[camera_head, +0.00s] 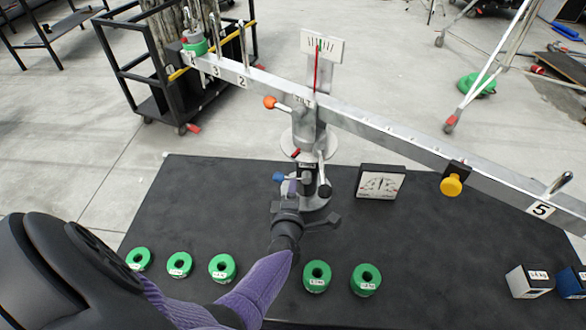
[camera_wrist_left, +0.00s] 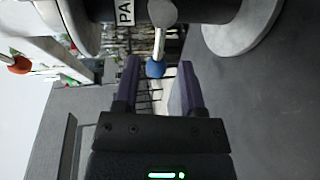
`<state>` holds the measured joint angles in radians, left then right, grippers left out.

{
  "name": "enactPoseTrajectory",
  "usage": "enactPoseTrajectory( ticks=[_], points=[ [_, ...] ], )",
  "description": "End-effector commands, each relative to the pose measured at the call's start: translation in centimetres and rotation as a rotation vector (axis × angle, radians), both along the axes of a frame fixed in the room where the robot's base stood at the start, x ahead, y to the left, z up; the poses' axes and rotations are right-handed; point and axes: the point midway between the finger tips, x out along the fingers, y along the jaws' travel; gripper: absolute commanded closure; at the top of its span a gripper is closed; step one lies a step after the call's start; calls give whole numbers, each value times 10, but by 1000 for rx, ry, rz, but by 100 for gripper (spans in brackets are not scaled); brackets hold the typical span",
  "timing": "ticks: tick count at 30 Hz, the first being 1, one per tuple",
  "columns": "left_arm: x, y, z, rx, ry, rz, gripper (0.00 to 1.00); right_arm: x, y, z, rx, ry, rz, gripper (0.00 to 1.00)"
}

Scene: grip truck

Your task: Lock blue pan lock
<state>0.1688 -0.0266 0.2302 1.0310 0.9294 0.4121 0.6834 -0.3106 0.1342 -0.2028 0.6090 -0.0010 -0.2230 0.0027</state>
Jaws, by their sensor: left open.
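The blue pan lock knob (camera_head: 278,177) sits on a short light rod at the left side of the balance stand's lower post (camera_head: 308,183). My left gripper (camera_head: 290,190) is open, with a purple finger on each side of the knob; a gap shows beside the knob. My right gripper is not in view.
An orange knob (camera_head: 269,102) on a rod marked "TILT" sits higher on the stand. The long beam (camera_head: 400,140) slopes down to the right. Several green ring weights (camera_head: 222,267) stand on the black table (camera_head: 190,205). A square dial (camera_head: 380,182) stands right of the post.

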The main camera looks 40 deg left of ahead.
Motion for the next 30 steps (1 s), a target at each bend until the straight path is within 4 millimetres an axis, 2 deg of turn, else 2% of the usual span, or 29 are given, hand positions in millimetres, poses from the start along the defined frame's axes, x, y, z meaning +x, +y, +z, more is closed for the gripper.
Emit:
enactPoseTrajectory(
  ticks=[1, 7, 11, 22, 24, 26, 28, 30],
  points=[
    [-11, -7, 8, -1, -1, 0, 48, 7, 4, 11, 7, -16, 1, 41],
    [-39, -24, 11, -1, -1, 0, 48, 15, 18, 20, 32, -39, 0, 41],
    [-43, -26, 11, 1, -1, 0, 48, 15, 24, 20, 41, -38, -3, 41],
    [-42, -27, 11, 6, 4, -13, 48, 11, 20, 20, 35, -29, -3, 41],
    [-37, -38, 16, 50, 37, -116, 48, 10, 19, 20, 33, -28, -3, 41],
    [-34, -60, 24, 142, 111, -310, 48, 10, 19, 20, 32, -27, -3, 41],
    [-42, -95, 31, 307, 243, -594, 48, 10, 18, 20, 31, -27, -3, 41],
    [-61, -124, 33, 469, 382, -835, 48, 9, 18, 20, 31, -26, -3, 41]
  ],
)
